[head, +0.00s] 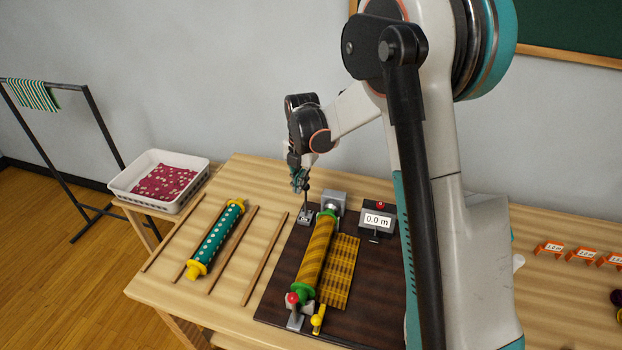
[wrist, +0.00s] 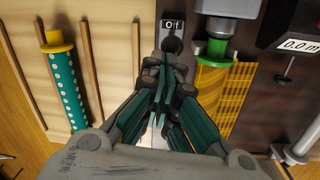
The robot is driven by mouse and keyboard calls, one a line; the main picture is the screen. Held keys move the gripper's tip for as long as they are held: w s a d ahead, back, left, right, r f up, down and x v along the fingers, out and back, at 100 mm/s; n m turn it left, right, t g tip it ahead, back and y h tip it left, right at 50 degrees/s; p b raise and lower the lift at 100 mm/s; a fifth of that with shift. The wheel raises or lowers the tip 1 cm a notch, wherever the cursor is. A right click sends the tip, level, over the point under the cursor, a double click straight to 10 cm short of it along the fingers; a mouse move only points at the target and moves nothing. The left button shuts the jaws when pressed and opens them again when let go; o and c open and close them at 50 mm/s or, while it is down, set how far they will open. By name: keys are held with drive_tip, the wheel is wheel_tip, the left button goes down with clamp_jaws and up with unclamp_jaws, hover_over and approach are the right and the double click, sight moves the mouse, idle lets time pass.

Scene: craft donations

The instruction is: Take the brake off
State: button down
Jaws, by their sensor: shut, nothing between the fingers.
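A small grey plate (head: 304,216) with a thin upright dark lever (head: 307,196) stands at the back left of the dark board. In the wrist view the plate (wrist: 173,26) bears a label that looks like "Off", and a dark knob (wrist: 172,45) shows just below it. My gripper (head: 298,184) is shut and empty, right beside the lever's upper end. In the wrist view my gripper (wrist: 166,65) has its fingers together just below the knob; I cannot tell whether they touch it. The yellow-brown cloth roll (head: 317,252) with green ends lies right of the plate.
The dark board (head: 375,285) also carries a meter (head: 377,219) reading 0.0 m, a red knob (head: 292,298) and a yellow knob (head: 317,321). A teal dotted roll (head: 216,239) lies between wooden strips at left. A white basket (head: 158,180) stands beyond.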

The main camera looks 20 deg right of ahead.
drive_tip(key=w+d+r+p, duration=0.2)
drive_tip(key=w+d+r, duration=0.1)
drive_tip(key=r, duration=0.5)
drive_tip(key=shift+w+r, duration=0.3)
drive_tip(key=shift+w, duration=0.25)
drive_tip(key=shift+d, duration=0.1)
drive_tip(key=s+a+f+g+y+p, duration=0.1)
drive_tip(key=s+a+g, duration=0.1)
drive_tip(key=s+a, duration=0.3)
drive_tip(key=s, duration=0.2)
drive_tip(key=shift+s+a+y, duration=0.3)
drive_tip(key=shift+s, duration=0.1)
drive_tip(key=shift+f, duration=0.1)
